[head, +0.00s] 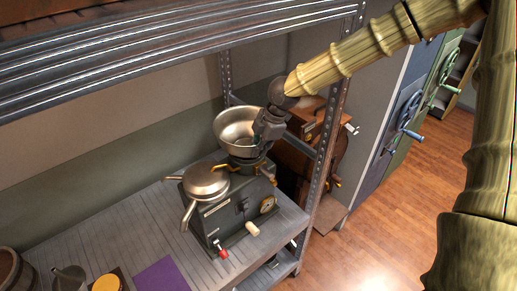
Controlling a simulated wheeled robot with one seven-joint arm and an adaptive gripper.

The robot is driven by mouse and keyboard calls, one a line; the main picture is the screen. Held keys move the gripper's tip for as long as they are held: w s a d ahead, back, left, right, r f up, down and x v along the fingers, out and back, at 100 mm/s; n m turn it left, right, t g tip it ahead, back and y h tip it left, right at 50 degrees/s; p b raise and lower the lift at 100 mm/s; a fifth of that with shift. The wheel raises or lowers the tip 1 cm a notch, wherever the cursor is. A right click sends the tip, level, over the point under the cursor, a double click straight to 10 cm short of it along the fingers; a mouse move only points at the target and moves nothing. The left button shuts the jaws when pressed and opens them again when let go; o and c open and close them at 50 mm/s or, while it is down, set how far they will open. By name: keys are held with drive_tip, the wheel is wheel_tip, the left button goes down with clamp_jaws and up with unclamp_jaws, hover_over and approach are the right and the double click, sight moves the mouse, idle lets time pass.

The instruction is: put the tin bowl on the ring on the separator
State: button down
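The tin bowl (230,124), shiny and round, is upright with its open side up, above the right part of the separator (226,220). My gripper (257,143) is at the bowl's right rim and appears shut on it; its fingertips are partly hidden. The separator is a dark machine on the shelf, with a domed metal lid and spouts on its left.
The metal shelf (120,231) holds a purple sheet (160,276) and several containers at the front left. A shelf post (325,150) stands close right of my gripper, and an upper shelf edge (170,50) runs above. A wooden machine (292,165) stands behind the post.

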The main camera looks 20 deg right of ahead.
drive_tip(key=shift+f, duration=0.3)
drive_tip(key=c, duration=1.6)
unclamp_jaws()
drive_tip(key=shift+o, duration=0.2)
drive_tip(key=v, duration=0.7)
drive_tip(key=shift+r, duration=0.2)
